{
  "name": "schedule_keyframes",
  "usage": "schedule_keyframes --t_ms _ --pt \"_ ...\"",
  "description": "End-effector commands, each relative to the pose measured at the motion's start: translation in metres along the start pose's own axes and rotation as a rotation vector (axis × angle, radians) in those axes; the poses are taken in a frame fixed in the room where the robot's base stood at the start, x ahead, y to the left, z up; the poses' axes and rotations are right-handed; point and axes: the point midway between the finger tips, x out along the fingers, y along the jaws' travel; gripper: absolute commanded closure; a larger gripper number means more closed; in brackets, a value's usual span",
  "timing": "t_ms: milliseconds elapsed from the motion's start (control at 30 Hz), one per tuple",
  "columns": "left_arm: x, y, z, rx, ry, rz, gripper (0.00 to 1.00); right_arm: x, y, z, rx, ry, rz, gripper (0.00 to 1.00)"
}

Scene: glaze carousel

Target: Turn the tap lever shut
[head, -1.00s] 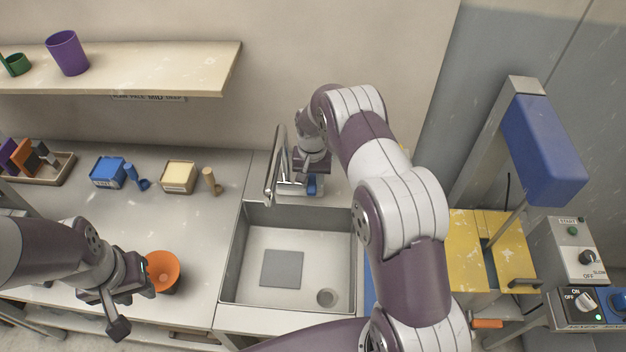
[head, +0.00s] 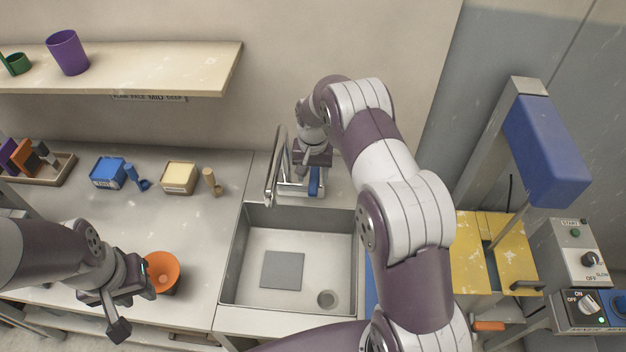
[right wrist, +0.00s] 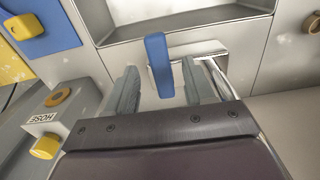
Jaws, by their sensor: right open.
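The chrome tap (head: 274,172) stands behind the sink, its spout arching over the basin. Its blue lever (head: 315,182) is beside the spout, on its right. My right gripper (head: 312,172) is over the lever from behind.
The sink basin (head: 252,240) holds a grey square pad (head: 283,270) and a drain. A blue box (head: 107,173) and a cream box (head: 179,177) stand on the counter left of the tap. A yellow-topped unit (head: 468,250) is at the right.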

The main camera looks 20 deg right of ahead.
Motion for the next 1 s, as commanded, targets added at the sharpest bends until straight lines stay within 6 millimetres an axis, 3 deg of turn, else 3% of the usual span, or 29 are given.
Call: schedule_keyframes --t_ms 267,400,1000 --pt "0.02 0.0 0.003 0.0 0.0 0.0 0.68 -0.071 0.0 0.0 0.001 0.003 -0.001 0.47" --pt "0.007 0.0 0.001 0.0 0.0 0.0 0.68 -0.097 0.0 0.0 0.001 -0.001 0.0 0.47" --pt "0.007 0.0 0.001 0.0 0.0 0.0 0.68 -0.1 -0.002 -0.004 -0.031 0.019 -0.007 0.47"
